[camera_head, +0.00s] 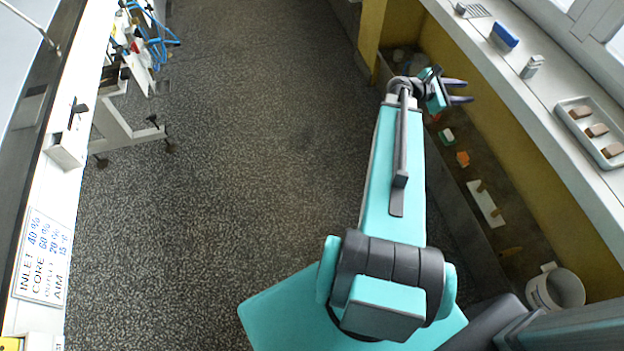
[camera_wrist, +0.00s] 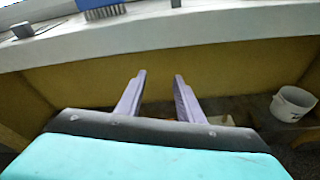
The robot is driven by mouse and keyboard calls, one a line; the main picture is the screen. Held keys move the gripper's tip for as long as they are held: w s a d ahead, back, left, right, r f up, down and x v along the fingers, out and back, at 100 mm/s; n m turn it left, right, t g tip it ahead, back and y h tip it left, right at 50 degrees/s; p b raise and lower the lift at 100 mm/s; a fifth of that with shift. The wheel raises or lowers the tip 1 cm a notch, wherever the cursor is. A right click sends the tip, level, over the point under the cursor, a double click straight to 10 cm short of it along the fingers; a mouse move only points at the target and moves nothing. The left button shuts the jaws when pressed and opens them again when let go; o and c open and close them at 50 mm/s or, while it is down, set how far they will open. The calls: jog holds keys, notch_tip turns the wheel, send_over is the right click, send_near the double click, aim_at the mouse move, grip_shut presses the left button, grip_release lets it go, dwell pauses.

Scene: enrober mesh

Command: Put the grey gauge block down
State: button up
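A small grey block (camera_head: 532,66), which looks like the gauge block, stands on the white ledge (camera_head: 513,105) at the right in the head view. My gripper (camera_head: 464,91) is left of and below that ledge in the picture, apart from the block. In the wrist view its two fingers (camera_wrist: 160,92) are spread, with nothing held between them. They point at the yellow wall (camera_wrist: 225,65) under the ledge. A grey piece (camera_wrist: 22,30) shows at the left there; I cannot tell whether it is the block.
A blue brush (camera_head: 503,36), a slotted grey piece (camera_head: 472,9) and a tray (camera_head: 583,144) with brown pieces share the ledge. Below it is a low shelf with small items and a white bucket (camera_head: 555,290). The speckled floor (camera_head: 240,150) at the middle is clear.

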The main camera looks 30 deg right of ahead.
jog(key=w+a+f+m+y, duration=0.2)
jog(key=a+f+m+y, duration=0.15)
jog(key=a+f, duration=1.1)
jog(key=w+a+f+m+y, duration=0.2)
jog(key=a+f+m+y, duration=0.15)
jog(key=a+f, duration=1.1)
jog(key=s+a+f+m+y, duration=0.1)
jog(key=s+a+f+y, duration=0.1)
jog(key=a, duration=0.8)
jog(key=s+a+f+m+g+y, duration=0.1)
jog(key=s+a+f+m+y, duration=0.1)
jog(key=s+a, duration=0.4)
jog(key=s+a+f+m+g+y, duration=0.1)
jog(key=s+a+f, duration=0.4)
jog(key=a, duration=1.1)
jog(key=shift+m+y, duration=0.7)
jog(key=shift+y, duration=0.5)
jog(key=shift+f, duration=0.1)
